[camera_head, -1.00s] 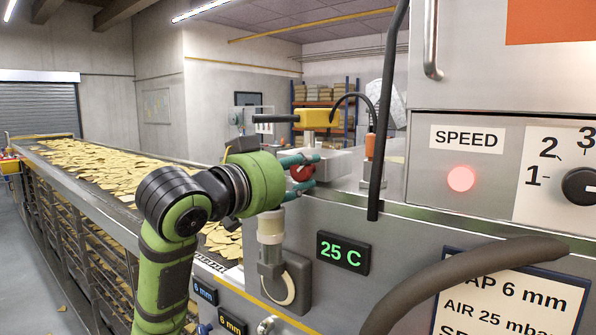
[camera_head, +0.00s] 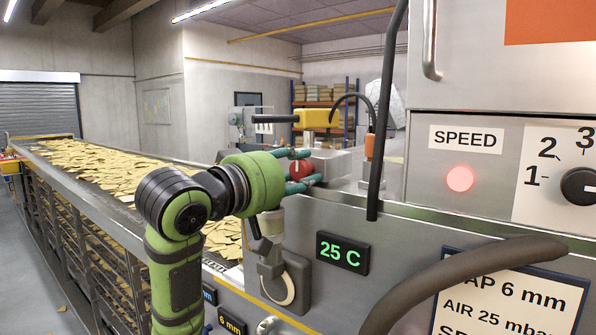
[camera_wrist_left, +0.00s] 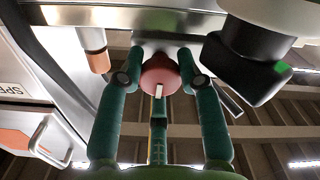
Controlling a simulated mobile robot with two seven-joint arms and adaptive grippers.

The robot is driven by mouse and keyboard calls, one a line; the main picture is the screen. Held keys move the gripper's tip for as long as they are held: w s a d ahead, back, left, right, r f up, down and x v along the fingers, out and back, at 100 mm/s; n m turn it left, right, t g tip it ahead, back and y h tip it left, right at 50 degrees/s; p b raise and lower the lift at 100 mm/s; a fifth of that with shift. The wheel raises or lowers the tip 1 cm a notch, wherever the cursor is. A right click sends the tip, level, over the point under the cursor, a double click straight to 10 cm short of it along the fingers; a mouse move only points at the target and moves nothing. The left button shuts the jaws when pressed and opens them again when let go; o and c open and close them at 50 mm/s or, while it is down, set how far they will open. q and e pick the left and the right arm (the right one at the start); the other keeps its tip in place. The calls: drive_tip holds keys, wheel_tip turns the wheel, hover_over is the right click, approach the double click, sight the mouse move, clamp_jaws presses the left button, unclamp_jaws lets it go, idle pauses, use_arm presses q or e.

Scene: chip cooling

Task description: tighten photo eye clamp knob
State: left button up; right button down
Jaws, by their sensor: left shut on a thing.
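The red clamp knob (camera_head: 300,170) sits at the side of a grey metal block beside the conveyor. My left gripper (camera_head: 298,170) reaches it from the left, with one teal finger above it and one below. In the left wrist view the round red knob (camera_wrist_left: 160,75) lies between the two teal fingertips (camera_wrist_left: 160,64), which are shut on it. A pale mark shows on the knob's face. A black box with a green light (camera_wrist_left: 250,62) is close to the right finger there. The knob's shaft is hidden. My right gripper is not in view.
A yellow device (camera_head: 318,118) with a black bar stands above the block. An orange-tipped post (camera_head: 370,146) and a black vertical pipe (camera_head: 388,110) stand to the right. A conveyor of chips (camera_head: 100,165) runs along the left.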

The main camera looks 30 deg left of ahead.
use_arm(q)
drive_tip(key=shift+s+a+r+n, duration=0.1)
drive_tip(key=shift+a+r+n, duration=0.05)
drive_tip(key=shift+r+n, duration=0.2)
drive_tip(key=o, duration=1.1)
drive_tip(key=shift+o, duration=0.3)
drive_tip(key=shift+f, duration=0.25)
drive_tip(key=shift+s, duration=0.25)
drive_tip(key=s, duration=0.7)
drive_tip(key=shift+s+a, duration=0.2)
drive_tip(key=shift+w, duration=0.1)
